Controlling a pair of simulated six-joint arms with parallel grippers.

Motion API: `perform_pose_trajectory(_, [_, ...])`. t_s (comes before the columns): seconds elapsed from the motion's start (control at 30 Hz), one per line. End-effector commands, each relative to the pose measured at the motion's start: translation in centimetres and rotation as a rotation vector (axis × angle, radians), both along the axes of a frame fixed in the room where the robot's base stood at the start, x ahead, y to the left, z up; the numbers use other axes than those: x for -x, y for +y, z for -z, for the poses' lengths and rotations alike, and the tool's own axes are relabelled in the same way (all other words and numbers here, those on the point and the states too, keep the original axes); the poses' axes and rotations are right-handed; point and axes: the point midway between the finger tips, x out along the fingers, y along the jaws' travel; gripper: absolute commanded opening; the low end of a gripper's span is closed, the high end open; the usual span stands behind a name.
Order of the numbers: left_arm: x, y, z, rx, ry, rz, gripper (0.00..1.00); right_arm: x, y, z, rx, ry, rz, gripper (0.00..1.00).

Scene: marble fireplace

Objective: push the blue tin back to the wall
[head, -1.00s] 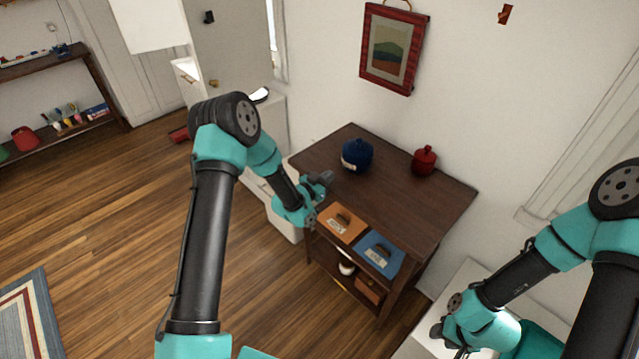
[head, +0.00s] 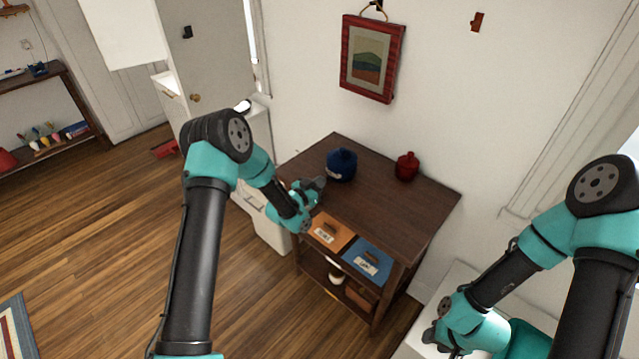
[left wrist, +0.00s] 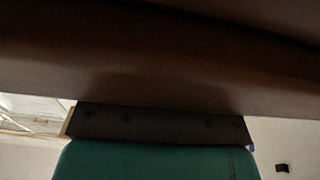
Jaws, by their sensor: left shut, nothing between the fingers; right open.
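The blue tin (head: 342,165), round with a knobbed lid and a pale label, stands upright on the dark wooden table (head: 400,215), left of its middle. Bare tabletop shows between it and the wall. My left gripper (head: 320,185) is shut and empty, at the table's left edge, just in front and left of the tin. I cannot tell whether it touches the tin. My right gripper (head: 432,335) is open, low at the right, away from the table. The left wrist view shows a dark brown surface close up and no tin.
A red lidded pot (head: 407,167) stands right of the tin. An orange panel (head: 331,232) and a blue panel (head: 368,261) with labels lie along the table's front. A framed picture (head: 368,62) hangs on the wall behind. The tabletop right of centre is clear.

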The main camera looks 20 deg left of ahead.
Motion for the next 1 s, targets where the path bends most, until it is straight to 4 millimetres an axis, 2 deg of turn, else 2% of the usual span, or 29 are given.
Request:
perform_pose_trajectory(0.7, [-3.4,-1.9,0.0,0.000,-0.001,0.000,0.00,0.0,0.0,0.0,0.000,0.000,0.000,0.43])
perform_pose_trajectory(1.0, [-3.6,-1.9,0.0,0.000,-0.001,0.001,0.00,0.0,0.0,0.0,0.000,0.000,0.000,0.43])
